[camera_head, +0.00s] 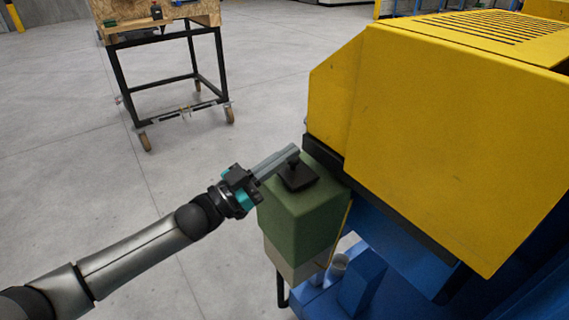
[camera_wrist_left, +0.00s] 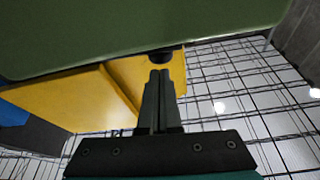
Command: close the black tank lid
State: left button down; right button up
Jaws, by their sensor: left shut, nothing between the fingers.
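The green tank (camera_head: 300,215) stands beside the yellow machine, with a pale lower part. The black lid (camera_head: 298,178) lies on its top face, partly covered by my gripper's fingers. My left gripper (camera_head: 292,153) reaches in from the left, shut and empty, with its fingertips over the lid. In the left wrist view, the shut fingertips (camera_wrist_left: 160,75) point at a small round black part (camera_wrist_left: 161,56), just below the green tank (camera_wrist_left: 150,35). I cannot tell whether they touch it. My right gripper is not in view.
The yellow machine housing (camera_head: 430,140) rises right behind the tank, with blue machine parts (camera_head: 345,285) below. A wheeled cart (camera_head: 165,45) with a wooden top stands at the back left. The grey floor (camera_head: 60,150) on the left is clear.

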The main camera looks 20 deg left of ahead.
pick_arm(q)
jog(key=shift+f, duration=0.55)
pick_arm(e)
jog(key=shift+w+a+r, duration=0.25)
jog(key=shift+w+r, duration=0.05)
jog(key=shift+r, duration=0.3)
